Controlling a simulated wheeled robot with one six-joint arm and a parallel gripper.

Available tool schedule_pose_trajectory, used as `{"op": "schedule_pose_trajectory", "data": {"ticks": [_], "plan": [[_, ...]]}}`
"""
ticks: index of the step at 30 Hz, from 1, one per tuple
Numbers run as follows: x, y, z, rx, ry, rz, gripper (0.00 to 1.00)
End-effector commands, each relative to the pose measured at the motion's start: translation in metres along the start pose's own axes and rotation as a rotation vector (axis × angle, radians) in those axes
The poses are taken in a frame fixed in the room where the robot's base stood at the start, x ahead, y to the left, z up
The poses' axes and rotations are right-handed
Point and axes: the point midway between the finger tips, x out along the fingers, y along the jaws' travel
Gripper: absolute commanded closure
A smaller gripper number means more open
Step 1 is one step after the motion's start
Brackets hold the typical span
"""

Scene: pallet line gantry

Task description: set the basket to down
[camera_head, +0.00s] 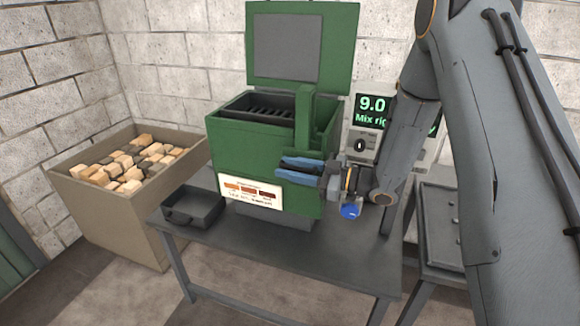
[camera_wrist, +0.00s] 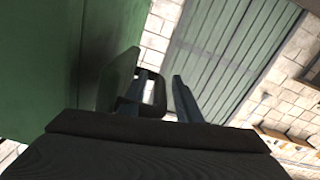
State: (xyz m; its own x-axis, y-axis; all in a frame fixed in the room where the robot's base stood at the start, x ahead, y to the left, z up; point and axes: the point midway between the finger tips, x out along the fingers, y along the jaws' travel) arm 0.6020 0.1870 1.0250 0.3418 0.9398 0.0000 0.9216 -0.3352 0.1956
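A green machine (camera_head: 232,150) stands on a dark table with its lid raised. A black slotted basket (camera_head: 262,108) sits in its top opening, its rim around the level of the machine's top edge. My gripper (camera_head: 284,170) is in front of the machine's front face, pointing left, with blue fingers apart. In the wrist view my gripper (camera_wrist: 150,98) shows the two fingers apart, with a dark loop-shaped part (camera_wrist: 155,92) between or beyond them. I cannot tell what the loop belongs to or whether the fingers touch it. The machine's green side (camera_wrist: 40,60) fills the left.
A black tray (camera_head: 192,212) is on the table's left (camera_head: 245,240). A crate (camera_head: 110,215) of wooden blocks stands further left. A display box reading 9.0 (camera_head: 372,108) is behind my arm. Another dark tray (camera_head: 440,225) lies at right. The table's front is clear.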

Motion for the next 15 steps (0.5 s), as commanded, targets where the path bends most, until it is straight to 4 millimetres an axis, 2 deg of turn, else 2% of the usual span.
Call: {"op": "schedule_pose_trajectory", "data": {"ticks": [6,12,15], "plan": [[0.0003,-0.0001,0.0004,0.000,0.000,0.000,0.69],[0.0002,-0.0002,0.0003,0.000,0.000,0.000,1.00],[0.0002,-0.0002,0.0003,0.001,0.000,0.000,1.00]]}}
